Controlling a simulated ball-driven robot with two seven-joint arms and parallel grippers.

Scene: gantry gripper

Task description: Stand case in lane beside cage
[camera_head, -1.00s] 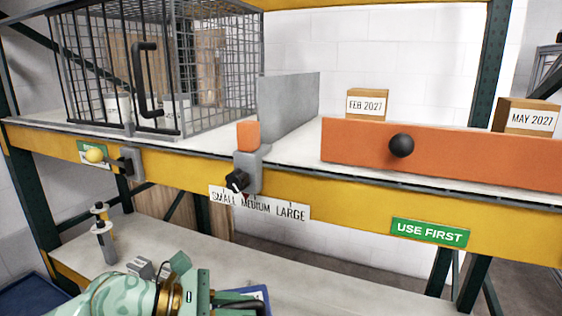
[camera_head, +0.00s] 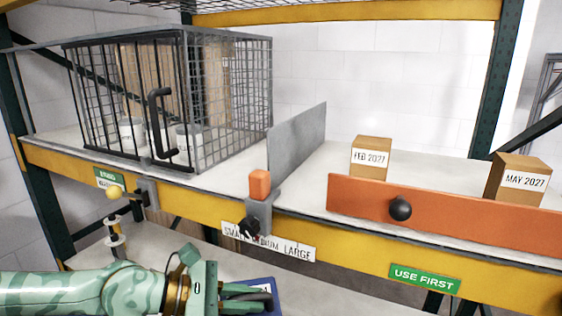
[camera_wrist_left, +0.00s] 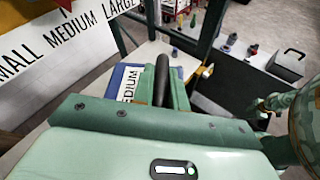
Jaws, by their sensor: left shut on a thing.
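A blue case (camera_head: 264,284) is partly in the head view at the bottom, below the shelf beam. In the left wrist view the blue case (camera_wrist_left: 117,82) has a white MEDIUM label and a black handle (camera_wrist_left: 161,80). My left gripper (camera_head: 245,292) is shut on the handle; its jaws hide part of the case. The wire cage (camera_head: 225,100) stands on the shelf at left, its barred door shut. A grey divider (camera_head: 298,140) stands to its right, with a narrow strip of shelf between. Part of my other arm (camera_wrist_left: 300,105) shows at the right of the wrist view; its jaws are unclear.
An orange barrier (camera_head: 460,214) with a black knob runs along the shelf front. Cartons marked FEB 2027 (camera_head: 371,156) and MAY 2027 (camera_head: 517,179) stand behind it. An orange-topped grey block (camera_head: 260,205) sits at the front beam above a SMALL MEDIUM LARGE sign (camera_head: 290,246).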

